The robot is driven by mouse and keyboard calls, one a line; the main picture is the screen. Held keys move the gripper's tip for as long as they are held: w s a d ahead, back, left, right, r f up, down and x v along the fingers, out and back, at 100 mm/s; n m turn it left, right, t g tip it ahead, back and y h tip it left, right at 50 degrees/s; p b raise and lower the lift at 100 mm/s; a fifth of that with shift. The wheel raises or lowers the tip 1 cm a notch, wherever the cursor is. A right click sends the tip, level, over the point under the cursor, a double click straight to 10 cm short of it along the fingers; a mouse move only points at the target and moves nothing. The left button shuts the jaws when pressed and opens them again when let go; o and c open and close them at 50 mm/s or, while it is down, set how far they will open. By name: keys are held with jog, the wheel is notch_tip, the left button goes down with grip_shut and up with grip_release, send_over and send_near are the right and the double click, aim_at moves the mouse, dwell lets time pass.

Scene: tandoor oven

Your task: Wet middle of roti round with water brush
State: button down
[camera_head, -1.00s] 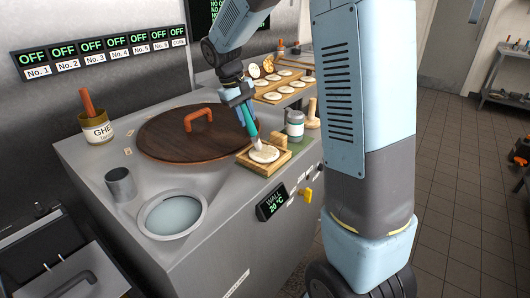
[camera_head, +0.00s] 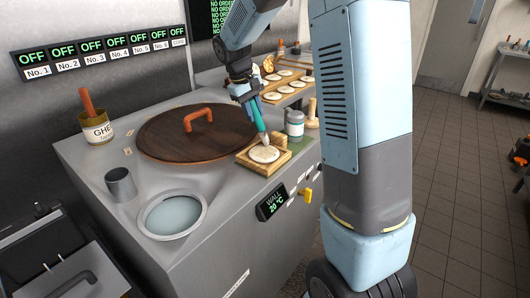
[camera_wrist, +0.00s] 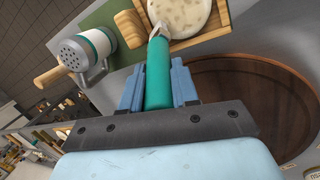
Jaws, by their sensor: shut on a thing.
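My gripper (camera_head: 248,98) is shut on the teal handle of the water brush (camera_head: 259,119). The brush slants down with its pale tip at the roti round. The roti round (camera_head: 264,154) is a pale disc lying on a square wooden board (camera_head: 251,164) on the counter. The wrist view shows the teal brush (camera_wrist: 158,82) between my gripper's blue fingers (camera_wrist: 158,88), with its tip at the near edge of the spotted roti (camera_wrist: 180,14). I cannot tell whether the tip touches the dough.
A teal-banded shaker (camera_head: 295,123) stands right behind the board. A wooden lid (camera_head: 190,133) with an orange handle lies to its left. A ghee tin (camera_head: 97,127), a metal cup (camera_head: 121,184) and a round basin (camera_head: 172,216) are further left. More rounds lie on a rear tray (camera_head: 283,87).

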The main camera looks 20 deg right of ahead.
jog(key=s+a, duration=0.1)
jog(key=a, duration=0.1)
jog(key=s+a, duration=0.1)
jog(key=a, duration=0.1)
jog(key=shift+s, duration=0.35)
dwell(0.3)
jog(key=shift+w+d, duration=0.7)
jog(key=shift+d, duration=0.35)
jog(key=shift+r, duration=0.15)
jog(key=shift+r, duration=0.45)
